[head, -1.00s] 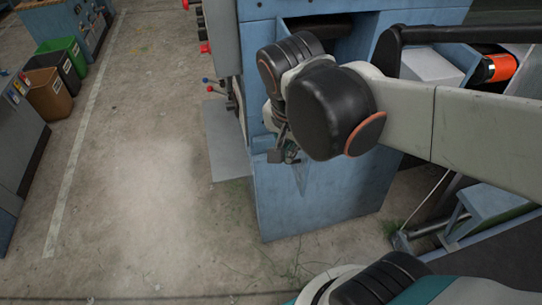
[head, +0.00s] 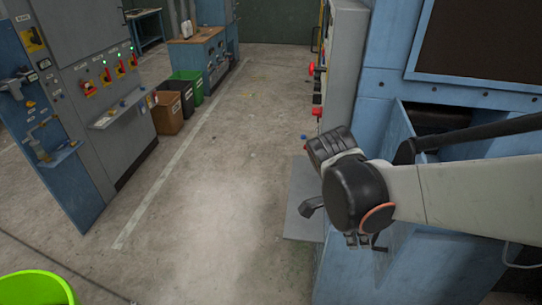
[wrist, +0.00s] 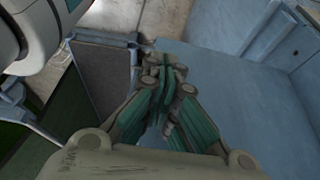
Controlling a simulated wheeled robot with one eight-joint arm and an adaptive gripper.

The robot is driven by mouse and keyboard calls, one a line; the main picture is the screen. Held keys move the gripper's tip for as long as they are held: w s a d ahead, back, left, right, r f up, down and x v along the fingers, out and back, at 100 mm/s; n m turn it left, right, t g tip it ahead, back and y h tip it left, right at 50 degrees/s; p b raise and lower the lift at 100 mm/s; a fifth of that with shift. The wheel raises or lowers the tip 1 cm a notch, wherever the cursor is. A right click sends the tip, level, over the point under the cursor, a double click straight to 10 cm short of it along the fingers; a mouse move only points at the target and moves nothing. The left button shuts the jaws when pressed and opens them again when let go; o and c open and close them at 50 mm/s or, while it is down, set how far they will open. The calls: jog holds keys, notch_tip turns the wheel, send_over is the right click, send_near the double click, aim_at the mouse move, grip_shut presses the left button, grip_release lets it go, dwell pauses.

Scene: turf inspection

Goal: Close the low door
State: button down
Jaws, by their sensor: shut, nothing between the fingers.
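The blue machine cabinet (head: 400,275) stands at the right in the head view. A dark opening (head: 437,118) shows in it, with a blue panel (head: 396,128) standing out along its left side; this looks like the low door, ajar. My arm hides much of the panel and opening. My gripper (head: 368,242) hangs in front of the cabinet, below my black wrist joint. In the wrist view, the green-padded fingers of my gripper (wrist: 165,75) are together and empty. A broad blue surface (wrist: 225,75) lies beyond them; I cannot tell whether they touch it.
A grey plate (head: 303,200) lies on the floor left of the cabinet. Open concrete floor (head: 215,200) spreads left of it. Grey control cabinets (head: 95,100) and brown, black and green bins (head: 166,112) stand across the aisle. A lime-green tub (head: 38,290) is at bottom left.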

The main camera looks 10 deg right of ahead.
jog(key=s+d+f+b, duration=0.1)
jog(key=s+d+f, duration=0.1)
jog(key=d+f, duration=0.2)
jog(key=shift+d, duration=0.6)
